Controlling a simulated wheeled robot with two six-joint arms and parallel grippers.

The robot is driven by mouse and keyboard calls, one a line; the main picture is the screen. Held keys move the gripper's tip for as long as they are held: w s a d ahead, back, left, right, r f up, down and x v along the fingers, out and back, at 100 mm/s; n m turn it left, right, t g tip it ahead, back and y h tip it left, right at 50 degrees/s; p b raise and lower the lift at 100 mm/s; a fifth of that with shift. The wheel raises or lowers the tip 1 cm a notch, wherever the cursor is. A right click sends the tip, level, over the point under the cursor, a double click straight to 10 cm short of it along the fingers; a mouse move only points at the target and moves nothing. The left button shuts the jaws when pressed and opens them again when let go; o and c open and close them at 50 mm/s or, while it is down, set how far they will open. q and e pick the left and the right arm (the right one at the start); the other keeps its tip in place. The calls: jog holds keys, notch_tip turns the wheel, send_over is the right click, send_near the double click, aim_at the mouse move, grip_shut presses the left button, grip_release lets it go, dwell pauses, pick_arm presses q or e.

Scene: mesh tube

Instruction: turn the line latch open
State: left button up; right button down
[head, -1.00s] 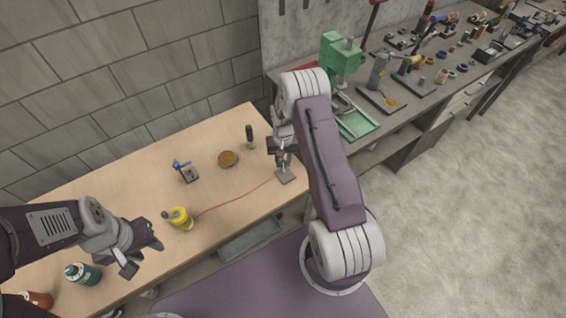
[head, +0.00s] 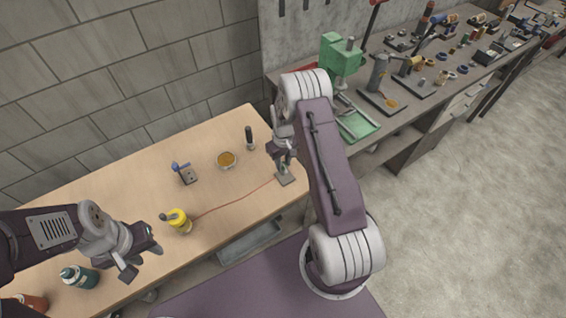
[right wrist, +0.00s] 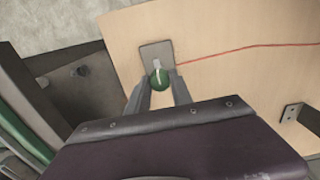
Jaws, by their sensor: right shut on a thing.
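The latch is a small grey plate (head: 286,178) at the right end of the wooden table, with a round green knob (right wrist: 159,79) and a pale lever on it. My right gripper (head: 283,163) is over the plate. In the right wrist view its fingers (right wrist: 160,88) are shut on the green knob, one on each side. My left gripper (head: 146,259) is open and empty at the table's front edge, beside the yellow bottle.
A blue-handled fixture (head: 187,174), a bowl (head: 227,161) and a black-handled tool (head: 249,138) stand on the wooden table (head: 130,190). A teal bottle (head: 80,277) is at the left. A cluttered workbench (head: 400,125) with a green press (head: 340,58) is at the right.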

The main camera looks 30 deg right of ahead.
aim_at(283, 164)
jog(key=shift+w+r, duration=0.2)
jog(key=c, duration=1.4)
grip_release()
jog(key=shift+o, duration=1.3)
jog(key=shift+s, duration=0.2)
notch_tip(283, 164, up, 9)
jog(key=b, duration=0.1)
jog(key=shift+b, duration=0.3)
jog(key=shift+a, duration=0.1)
